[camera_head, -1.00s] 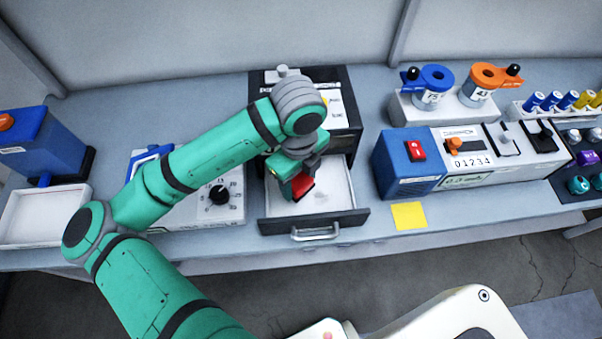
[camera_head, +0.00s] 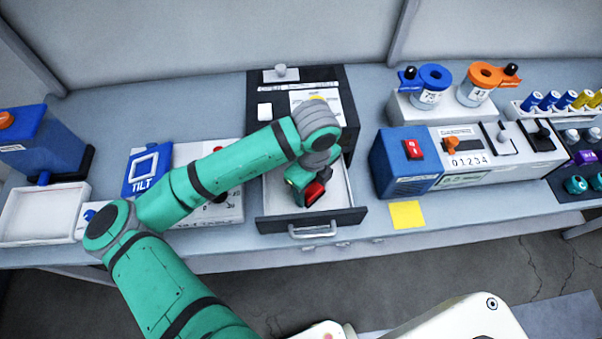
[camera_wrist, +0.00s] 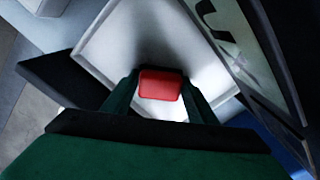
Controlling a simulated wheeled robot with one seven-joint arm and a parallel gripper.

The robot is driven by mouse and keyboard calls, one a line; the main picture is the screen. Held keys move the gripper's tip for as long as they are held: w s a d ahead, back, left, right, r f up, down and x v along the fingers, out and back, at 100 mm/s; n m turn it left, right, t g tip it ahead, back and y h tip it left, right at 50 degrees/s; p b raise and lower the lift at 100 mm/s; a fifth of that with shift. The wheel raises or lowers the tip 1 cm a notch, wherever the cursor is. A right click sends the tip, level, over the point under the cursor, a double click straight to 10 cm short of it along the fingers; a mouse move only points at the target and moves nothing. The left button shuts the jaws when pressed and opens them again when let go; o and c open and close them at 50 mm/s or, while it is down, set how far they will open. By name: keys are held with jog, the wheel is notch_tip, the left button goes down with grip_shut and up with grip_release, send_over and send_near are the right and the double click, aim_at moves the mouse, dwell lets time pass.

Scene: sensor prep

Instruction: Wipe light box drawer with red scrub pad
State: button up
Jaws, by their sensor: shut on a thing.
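The light box (camera_head: 354,97) is a black box at the back middle of the bench. Its drawer (camera_head: 350,214) is pulled out toward me, with a white inside, a black front and a grey handle. My gripper (camera_head: 312,196) is down inside the open drawer and shut on the red scrub pad (camera_head: 316,193). In the wrist view the red pad (camera_wrist: 160,85) sits between my two fingers over the white drawer floor (camera_wrist: 118,55). I cannot tell whether the pad touches the floor. My arm hides part of the drawer's left side and the box front.
Left of the drawer is a white device with a blue TILT panel (camera_head: 148,174). A blue and white counter device (camera_head: 407,165) stands close on the right. A yellow note (camera_head: 407,215) lies at the bench's front edge. A white tray (camera_head: 40,215) is at far left.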

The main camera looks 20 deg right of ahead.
jog(key=shift+s+d, duration=0.2)
jog(key=shift+d, duration=0.4)
jog(key=shift+a, duration=0.25)
jog(key=shift+w+a, duration=0.1)
jog(key=shift+a, duration=0.1)
jog(key=shift+w+a, duration=0.3)
jog(key=shift+a, duration=0.55)
jog(key=shift+w+a, duration=0.25)
jog(key=shift+a, duration=0.6)
jog(key=shift+w+a, duration=0.15)
jog(key=shift+a, duration=0.15)
jog(key=shift+d, duration=0.35)
jog(key=d, duration=0.3)
jog(key=shift+s, duration=0.35)
jog(key=shift+s+d, duration=0.2)
jog(key=shift+d, duration=0.25)
jog(key=shift+s+d, duration=0.15)
jog(key=shift+d, duration=0.2)
jog(key=shift+w+a, duration=0.3)
jog(key=shift+a, duration=0.65)
jog(key=shift+w+a, duration=0.25)
jog(key=shift+a, duration=0.5)
jog(key=shift+w+a, duration=0.2)
jog(key=shift+a, duration=0.55)
notch_tip(320, 180, up, 6)
jog(key=shift+w+f, duration=0.15)
jog(key=shift+f, duration=0.1)
jog(key=shift+s+r, duration=0.2)
jog(key=shift+r, duration=1.2)
